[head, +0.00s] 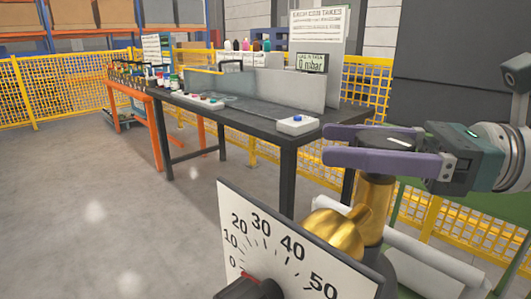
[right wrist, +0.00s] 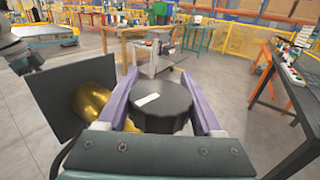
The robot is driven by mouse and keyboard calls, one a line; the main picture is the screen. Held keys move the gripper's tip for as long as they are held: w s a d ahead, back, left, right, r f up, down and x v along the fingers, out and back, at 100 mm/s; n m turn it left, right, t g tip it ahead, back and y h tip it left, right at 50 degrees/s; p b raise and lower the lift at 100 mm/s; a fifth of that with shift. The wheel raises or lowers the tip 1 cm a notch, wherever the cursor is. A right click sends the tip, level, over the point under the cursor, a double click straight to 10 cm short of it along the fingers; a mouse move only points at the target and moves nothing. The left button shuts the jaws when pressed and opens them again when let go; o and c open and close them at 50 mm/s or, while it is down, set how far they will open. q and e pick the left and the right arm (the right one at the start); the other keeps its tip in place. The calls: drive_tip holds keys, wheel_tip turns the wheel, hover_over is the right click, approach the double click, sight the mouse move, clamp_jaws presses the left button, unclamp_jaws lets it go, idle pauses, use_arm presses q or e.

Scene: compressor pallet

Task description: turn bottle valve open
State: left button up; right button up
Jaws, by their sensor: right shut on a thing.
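The bottle valve has a brass body (head: 374,205) and a brass side outlet (head: 337,232). On top is a dark ribbed knob (head: 388,142) with a white mark, which also shows in the right wrist view (right wrist: 160,112). My right gripper (head: 334,145) comes in level from the right, its purple fingers shut on opposite sides of the knob. The dial plate (head: 285,246), in front of the valve, is numbered 0 to 50; a red mark shows near 0. Its lower part is cut off. My left gripper cannot be made out.
A dark workbench (head: 228,110) with several small items stands behind. Yellow mesh fencing (head: 60,85) runs behind. The floor at left is clear.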

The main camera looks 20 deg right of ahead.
drive_tip(key=shift+s+a+n+g+y+b, duration=0.1)
drive_tip(key=shift+s+n+g+y+b, duration=0.3)
drive_tip(key=shift+n+g+b, duration=1.2)
drive_tip(key=shift+s+a+n+g+y+b, duration=0.2)
drive_tip(key=shift+n+g+y+b, duration=0.6)
drive_tip(key=shift+g, duration=1.6)
drive_tip(key=shift+s+d+n+g+y+b, duration=0.15)
drive_tip(key=shift+s+n+g+b, duration=0.45)
drive_tip(key=shift+n+g, duration=1.2)
drive_tip(key=shift+w+a+g, duration=0.1)
drive_tip(key=shift+g, duration=0.4)
drive_tip(key=o, duration=1.4)
drive_tip(key=shift+c, duration=0.2)
wheel_tip(320, 180, up, 20)
drive_tip(key=p, duration=0.4)
drive_tip(key=shift+p, duration=0.4)
